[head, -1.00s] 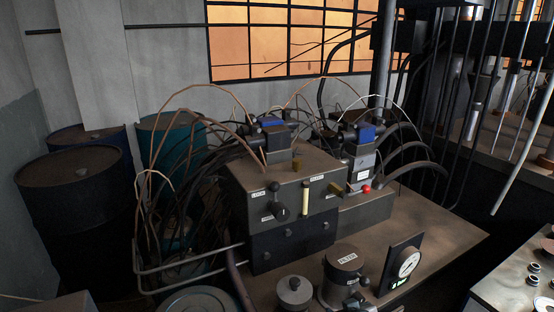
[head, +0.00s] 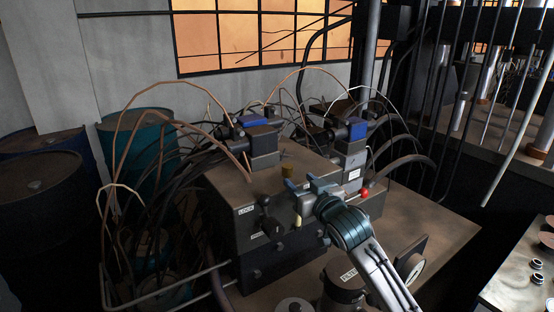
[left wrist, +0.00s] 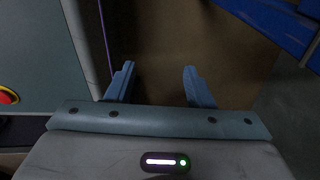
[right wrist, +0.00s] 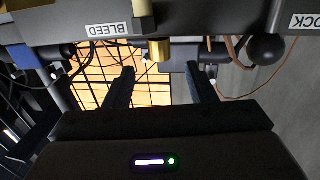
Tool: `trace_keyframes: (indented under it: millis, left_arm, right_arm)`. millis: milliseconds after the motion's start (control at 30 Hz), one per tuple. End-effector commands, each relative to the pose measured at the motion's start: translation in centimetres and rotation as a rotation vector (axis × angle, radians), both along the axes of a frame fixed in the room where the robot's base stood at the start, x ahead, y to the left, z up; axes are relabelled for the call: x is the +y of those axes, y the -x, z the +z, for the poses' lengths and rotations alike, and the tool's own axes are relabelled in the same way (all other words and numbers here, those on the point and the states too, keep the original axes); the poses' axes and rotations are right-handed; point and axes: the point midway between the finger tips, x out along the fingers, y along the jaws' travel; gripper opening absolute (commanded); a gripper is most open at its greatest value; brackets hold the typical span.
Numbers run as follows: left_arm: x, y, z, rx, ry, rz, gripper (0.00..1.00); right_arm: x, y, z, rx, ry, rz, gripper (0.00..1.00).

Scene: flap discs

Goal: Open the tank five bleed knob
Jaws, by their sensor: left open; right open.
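The dark accumulator block (head: 225,190) stands on a brown bench, with a LOCK label on its front at the left. My right gripper (head: 318,186) is in front of the block's right part and hides the knob there in the head view. In the right wrist view, a brass knob (right wrist: 159,48) hangs close to a BLEED label (right wrist: 108,29). The open right fingers (right wrist: 160,69) point toward it, one on each side in the picture; contact cannot be told. My left gripper (left wrist: 158,69) is open and empty, out of the head view. No tank number is legible.
A brass cap (head: 287,171) stands on the block's top. A red knob (head: 364,192) is right of my gripper. A filter canister (head: 343,284) and a gauge (head: 413,266) stand in front. Black hoses crowd both sides. A black ball handle (right wrist: 268,48) shows in the right wrist view.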

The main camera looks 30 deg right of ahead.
Motion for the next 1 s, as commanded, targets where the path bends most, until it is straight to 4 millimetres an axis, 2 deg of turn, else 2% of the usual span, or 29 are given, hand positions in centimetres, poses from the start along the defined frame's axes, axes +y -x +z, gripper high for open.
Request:
trace_keyframes:
  millis: [167,400,600,800,1000]
  left_arm:
    - [0.0,0.5,0.7,0.006,0.001,0.0,0.48]
    - [-0.2,3.1,2.0,0.037,0.002,0.002,0.48]
    - [-0.2,2.5,2.9,0.031,0.002,0.002,0.48]
    - [-0.2,0.5,3.3,0.004,0.002,0.001,0.48]
    - [-0.2,0.7,3.2,0.007,0.002,0.0,0.48]
  right_arm:
    - [-0.1,-1.7,0.5,-0.008,-0.006,0.0,0.51]
    - [-0.1,-6.3,0.6,-0.006,-0.007,0.0,0.51]
    - [-0.2,-9.4,0.4,-0.005,-0.004,0.0,0.51]
    - [-0.2,-10.7,0.2,-0.005,-0.002,0.0,0.51]
    - [-0.2,-10.8,0.2,-0.006,-0.001,0.001,0.51]
